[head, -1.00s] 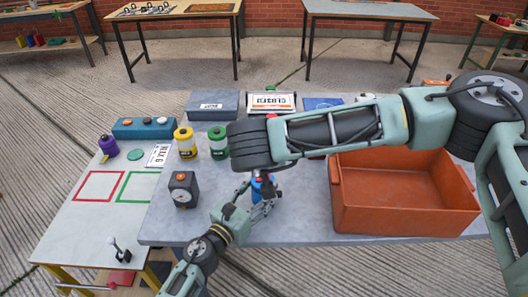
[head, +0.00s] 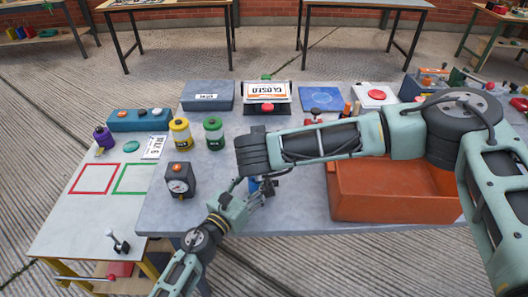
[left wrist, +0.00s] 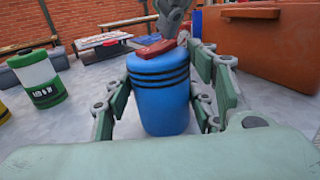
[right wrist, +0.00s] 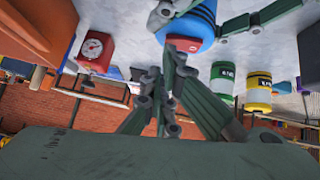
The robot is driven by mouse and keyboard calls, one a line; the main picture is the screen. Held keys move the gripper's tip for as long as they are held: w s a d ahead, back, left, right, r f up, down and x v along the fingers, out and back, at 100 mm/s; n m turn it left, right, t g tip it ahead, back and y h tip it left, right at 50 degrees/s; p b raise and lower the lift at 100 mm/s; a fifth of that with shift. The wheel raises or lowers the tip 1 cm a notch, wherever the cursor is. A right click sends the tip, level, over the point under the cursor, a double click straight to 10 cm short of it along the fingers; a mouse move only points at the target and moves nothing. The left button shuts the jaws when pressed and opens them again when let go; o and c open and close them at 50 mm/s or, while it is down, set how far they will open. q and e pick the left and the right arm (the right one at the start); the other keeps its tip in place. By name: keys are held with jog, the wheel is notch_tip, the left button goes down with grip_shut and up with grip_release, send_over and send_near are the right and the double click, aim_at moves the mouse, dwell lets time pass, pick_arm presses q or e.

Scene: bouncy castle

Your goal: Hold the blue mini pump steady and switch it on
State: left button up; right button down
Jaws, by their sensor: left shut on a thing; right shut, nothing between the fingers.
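The blue mini pump (head: 254,186) stands upright on the grey table, mostly hidden in the head view by my arms. In the left wrist view the pump (left wrist: 160,97) shows black bands and a red part (left wrist: 155,48) on top. My left gripper (head: 264,190) is shut around the pump's body, one finger on each side. My right gripper (right wrist: 175,58) is shut and empty, its fingertips right at the red switch (right wrist: 184,45) on the pump's top. I cannot tell whether they touch it or which way the switch is set.
An orange crate (head: 395,205) stands right of the pump. A dark gauge box (head: 180,182), a yellow canister (head: 181,135) and a green canister (head: 214,135) stand to the left. The table front between gauge box and pump is clear.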

jog(key=shift+d+f, duration=0.2)
jog(key=shift+f, duration=0.05)
jog(key=shift+a, duration=0.2)
jog(key=shift+a+r, duration=0.2)
jog(key=shift+a, duration=0.4)
jog(key=shift+r, duration=0.55)
jog(key=r, duration=0.3)
jog(key=shift+d+r, duration=0.1)
jog(key=shift+d, duration=0.15)
jog(key=v, duration=0.9)
jog(key=shift+s+d+r, duration=0.2)
jog(key=shift+s+d, duration=0.15)
jog(key=shift+d, duration=0.45)
